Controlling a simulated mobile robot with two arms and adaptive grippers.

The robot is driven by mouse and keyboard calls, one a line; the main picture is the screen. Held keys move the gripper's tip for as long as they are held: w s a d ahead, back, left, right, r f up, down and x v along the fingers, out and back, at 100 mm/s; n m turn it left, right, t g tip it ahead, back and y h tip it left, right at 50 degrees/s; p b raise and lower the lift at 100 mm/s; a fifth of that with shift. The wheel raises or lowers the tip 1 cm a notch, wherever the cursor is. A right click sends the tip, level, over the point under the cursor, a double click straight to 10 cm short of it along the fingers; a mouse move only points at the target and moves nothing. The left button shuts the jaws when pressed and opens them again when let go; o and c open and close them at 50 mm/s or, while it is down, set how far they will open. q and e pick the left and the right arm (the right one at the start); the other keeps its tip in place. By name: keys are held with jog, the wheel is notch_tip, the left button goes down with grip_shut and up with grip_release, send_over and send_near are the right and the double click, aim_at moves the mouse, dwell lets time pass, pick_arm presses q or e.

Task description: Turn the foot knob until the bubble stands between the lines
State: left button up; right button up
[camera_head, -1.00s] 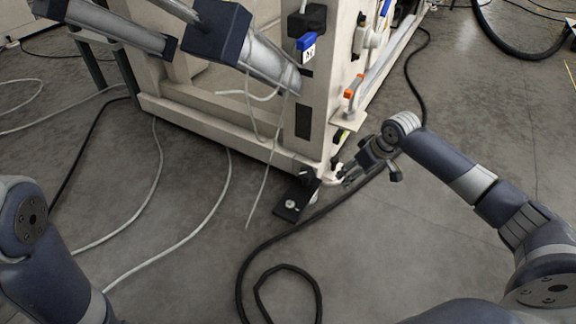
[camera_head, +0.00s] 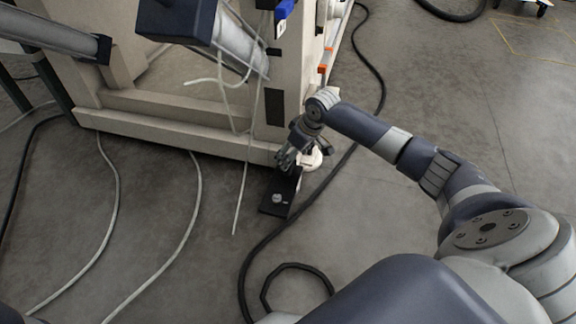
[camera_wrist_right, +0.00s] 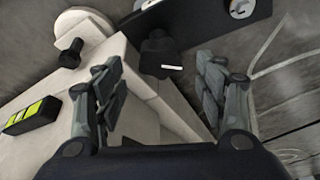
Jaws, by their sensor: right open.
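My right gripper (camera_head: 287,158) is low at the bottom corner of the beige machine frame, above the black foot plate (camera_head: 271,207). In the right wrist view, its two fingers (camera_wrist_right: 160,70) are open and apart. A dark knob (camera_wrist_right: 157,50) with a white mark shows between and beyond the fingertips, and nothing is gripped. I cannot tell if a finger touches it. A yellow-green level vial (camera_wrist_right: 34,115) lies on the beige frame at the left of that view. Its bubble and lines are too small to read. My left gripper is out of view.
The beige frame (camera_head: 170,135) stands close beside my right gripper. A white round foot (camera_wrist_right: 84,30) with a black bolt (camera_wrist_right: 70,53) is left of the knob. A black cable (camera_head: 345,160) and pale cables (camera_head: 190,210) lie on the floor.

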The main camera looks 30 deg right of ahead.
jog(key=shift+b+x, duration=1.05)
jog(key=shift+x, duration=0.75)
